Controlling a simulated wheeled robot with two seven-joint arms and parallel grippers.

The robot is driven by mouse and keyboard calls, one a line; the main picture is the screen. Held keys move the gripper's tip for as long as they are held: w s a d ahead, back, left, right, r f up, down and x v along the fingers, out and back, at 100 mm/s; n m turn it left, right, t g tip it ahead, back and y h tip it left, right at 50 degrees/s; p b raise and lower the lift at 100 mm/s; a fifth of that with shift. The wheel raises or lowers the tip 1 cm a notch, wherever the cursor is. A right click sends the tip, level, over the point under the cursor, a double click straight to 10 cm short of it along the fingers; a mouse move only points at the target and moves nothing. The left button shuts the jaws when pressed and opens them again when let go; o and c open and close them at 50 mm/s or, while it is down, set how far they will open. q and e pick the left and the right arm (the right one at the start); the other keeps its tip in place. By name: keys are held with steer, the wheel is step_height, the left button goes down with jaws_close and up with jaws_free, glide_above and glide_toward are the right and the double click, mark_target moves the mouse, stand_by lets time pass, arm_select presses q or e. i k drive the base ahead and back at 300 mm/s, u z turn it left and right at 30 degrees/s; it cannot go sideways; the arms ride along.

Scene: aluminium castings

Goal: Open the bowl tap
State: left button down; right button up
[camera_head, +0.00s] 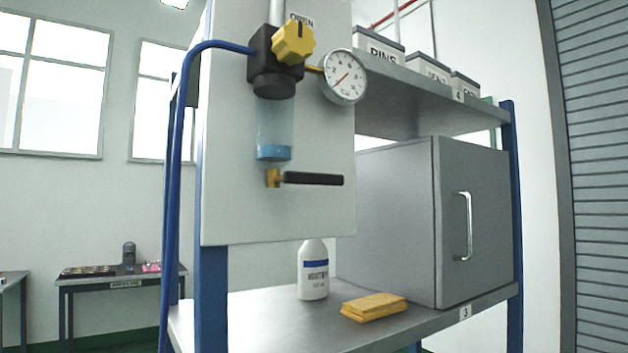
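The clear bowl (274,128) hangs under a black regulator body (274,62) on a white panel (229,130), with blue liquid at its bottom. Below the bowl is the tap, a small brass valve (272,178) with a black lever (314,179). The lever lies level and points right. Neither of my grippers shows in the head view.
A blue hose (181,130) runs down the panel's left side. On the shelf (258,314) below stand a white bottle (313,270), a yellow cloth (374,306) and a grey cabinet (436,222). Labelled bins (378,50) sit on the upper shelf. The space before the panel is clear.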

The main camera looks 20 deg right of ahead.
mark_target(288, 178)
steer(key=u, duration=1.35)
steer(key=k, duration=0.65)
steer(key=z, duration=1)
